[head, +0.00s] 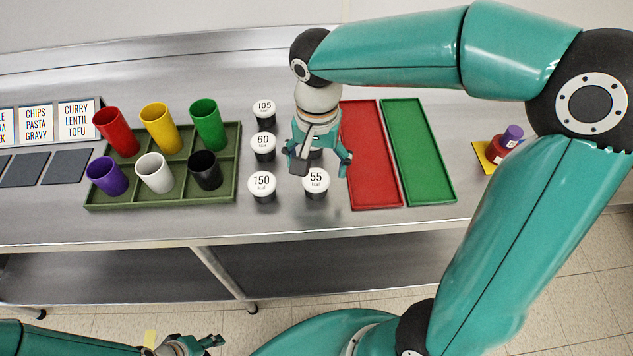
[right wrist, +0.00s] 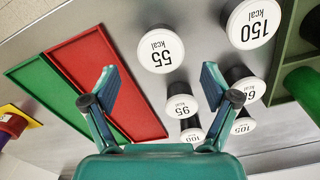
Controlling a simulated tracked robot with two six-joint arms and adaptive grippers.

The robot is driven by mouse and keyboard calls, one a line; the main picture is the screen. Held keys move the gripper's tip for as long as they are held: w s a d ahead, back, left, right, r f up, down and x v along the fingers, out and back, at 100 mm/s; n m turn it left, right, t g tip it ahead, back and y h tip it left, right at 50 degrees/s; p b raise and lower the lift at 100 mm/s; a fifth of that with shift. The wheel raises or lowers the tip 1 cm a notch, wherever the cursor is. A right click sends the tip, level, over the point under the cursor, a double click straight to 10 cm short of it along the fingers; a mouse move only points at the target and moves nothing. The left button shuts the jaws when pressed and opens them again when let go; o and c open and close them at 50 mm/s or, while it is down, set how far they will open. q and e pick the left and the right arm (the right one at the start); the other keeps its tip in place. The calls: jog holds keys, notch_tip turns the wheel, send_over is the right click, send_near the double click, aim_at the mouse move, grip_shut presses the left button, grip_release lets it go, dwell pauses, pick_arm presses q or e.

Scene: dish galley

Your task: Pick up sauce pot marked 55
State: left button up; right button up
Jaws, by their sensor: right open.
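The sauce pot marked 55 (head: 316,180) stands upright on the steel counter, with a white lid and a dark body. It also shows in the right wrist view (right wrist: 161,50), beyond the fingertips. My right gripper (head: 318,160) is open and empty above the pots, just behind the 55 pot in the head view; its fingers (right wrist: 157,80) are spread wide in the right wrist view. It does not touch the 55 pot. My left gripper (head: 196,346) is low at the bottom edge of the head view, partly cut off, in front of the counter.
Pots marked 150 (head: 262,185), 60 (head: 263,146) and 105 (head: 264,108) stand left of it. A pot marked 95 (right wrist: 182,105) is close by. A green crate (head: 233,166) holds several cups. Red (head: 370,160) and green (head: 421,155) trays lie to the right.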

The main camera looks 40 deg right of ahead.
aim_at(316, 179)
jog(key=f, duration=0.5)
jog(key=shift+s+a, duration=0.1)
jog(key=shift+a, duration=0.1)
jog(key=c, duration=1.3)
jog(key=shift+r, duration=0.1)
